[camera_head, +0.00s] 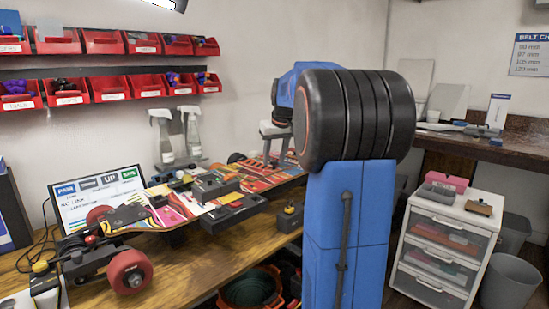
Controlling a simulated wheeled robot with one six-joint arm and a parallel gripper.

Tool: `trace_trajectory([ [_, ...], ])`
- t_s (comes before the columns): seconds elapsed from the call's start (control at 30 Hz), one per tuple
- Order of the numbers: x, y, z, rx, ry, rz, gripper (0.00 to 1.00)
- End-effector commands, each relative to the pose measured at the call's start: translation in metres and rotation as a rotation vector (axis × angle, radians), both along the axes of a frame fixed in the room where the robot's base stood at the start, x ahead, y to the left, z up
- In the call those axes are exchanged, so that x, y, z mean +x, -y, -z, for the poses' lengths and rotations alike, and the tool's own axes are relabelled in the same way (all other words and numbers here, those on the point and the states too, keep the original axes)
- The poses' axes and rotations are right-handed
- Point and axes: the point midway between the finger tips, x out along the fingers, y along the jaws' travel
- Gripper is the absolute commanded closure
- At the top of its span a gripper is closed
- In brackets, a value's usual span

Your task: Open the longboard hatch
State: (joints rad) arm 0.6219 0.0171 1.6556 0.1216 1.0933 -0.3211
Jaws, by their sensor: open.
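The longboard (180,205) lies on the wooden workbench, its colourful patterned face up. Red wheels (131,271) show at its near left end. Dark box-like parts (215,186) sit on and beside the middle of the board. I cannot tell which part is the hatch or whether it is open. My gripper (276,156) is small in the view, above the far right part of the board, with its grey fingers pointing down and apart. It appears empty. My blue arm hides the area to its right.
Two spray bottles (162,137) stand behind the board, near a lit screen (97,200). Red bins (110,88) line the wall above. A white drawer unit (446,245) and a grey waste bin (511,282) stand right. The bench front (190,282) has some bare wood.

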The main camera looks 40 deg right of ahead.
Motion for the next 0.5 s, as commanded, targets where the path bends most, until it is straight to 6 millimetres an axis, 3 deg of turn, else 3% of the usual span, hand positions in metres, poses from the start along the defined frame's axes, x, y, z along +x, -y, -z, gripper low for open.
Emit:
trace_trajectory([
  [0.07,0.0000,0.0000,-0.0001,0.000,0.000,0.000,0.59],
  [0.1,0.0000,0.0000,-0.0001,0.000,0.000,0.000,0.64],
  [0.27,-0.0001,0.0000,-0.0003,0.000,0.000,0.000,1.00],
  [0.5,-0.0002,0.0003,-0.0005,0.001,-0.002,0.000,1.00],
])
